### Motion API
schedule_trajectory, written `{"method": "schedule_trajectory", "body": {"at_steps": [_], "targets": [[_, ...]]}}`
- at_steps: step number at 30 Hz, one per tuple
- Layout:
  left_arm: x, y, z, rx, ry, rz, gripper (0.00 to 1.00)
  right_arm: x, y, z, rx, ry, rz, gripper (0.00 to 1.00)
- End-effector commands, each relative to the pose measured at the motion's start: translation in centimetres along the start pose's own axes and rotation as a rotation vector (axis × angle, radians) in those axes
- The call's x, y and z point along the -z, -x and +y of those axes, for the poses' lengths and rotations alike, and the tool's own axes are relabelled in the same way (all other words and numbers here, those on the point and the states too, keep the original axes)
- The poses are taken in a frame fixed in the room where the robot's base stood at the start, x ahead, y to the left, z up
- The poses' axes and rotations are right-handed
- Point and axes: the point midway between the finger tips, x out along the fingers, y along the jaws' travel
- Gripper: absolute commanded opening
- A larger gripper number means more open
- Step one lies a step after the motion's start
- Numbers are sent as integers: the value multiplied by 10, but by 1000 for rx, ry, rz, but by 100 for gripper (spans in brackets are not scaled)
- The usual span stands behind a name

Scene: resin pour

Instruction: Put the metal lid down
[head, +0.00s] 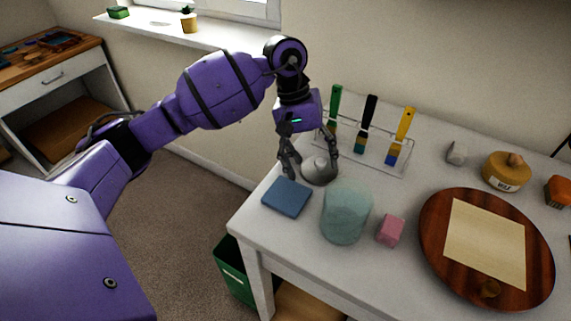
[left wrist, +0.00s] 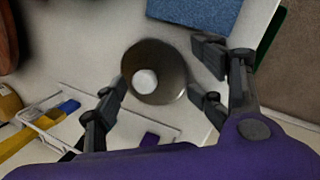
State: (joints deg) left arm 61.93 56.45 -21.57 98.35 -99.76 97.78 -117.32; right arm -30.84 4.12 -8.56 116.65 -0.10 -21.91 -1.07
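The metal lid (head: 319,170) is a grey, low dome with a knob. It appears to rest on the white table, behind the blue square (head: 287,197) and the translucent jar (head: 346,212). In the left wrist view the lid (left wrist: 165,62) is a dark round disc with a pale knob. My left gripper (head: 312,160) points down over the lid, its fingers spread around it. In the left wrist view the fingers (left wrist: 160,80) sit close to the lid's rim, with small gaps on the right side. My right gripper is not in view.
A brush rack (head: 372,150) with green, black and yellow brushes stands just behind the lid. A pink block (head: 390,231) is beside the jar. A round wooden board (head: 433,245) with a sheet lies at right. The table's left edge is near; a green bin (head: 238,275) stands below.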

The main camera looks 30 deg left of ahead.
Motion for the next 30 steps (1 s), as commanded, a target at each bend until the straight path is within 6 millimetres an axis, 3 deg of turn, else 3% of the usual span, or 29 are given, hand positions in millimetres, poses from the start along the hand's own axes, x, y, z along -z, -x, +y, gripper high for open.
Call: {"method": "schedule_trajectory", "body": {"at_steps": [11,14,21,30], "targets": [[0,9,4,-3,-2,5,64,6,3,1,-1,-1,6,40],[-2,22,8,-6,-3,9,64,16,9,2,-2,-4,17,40],[0,72,5,-2,-2,10,64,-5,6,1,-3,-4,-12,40],[-1,125,5,-3,-3,7,64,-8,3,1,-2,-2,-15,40]]}}
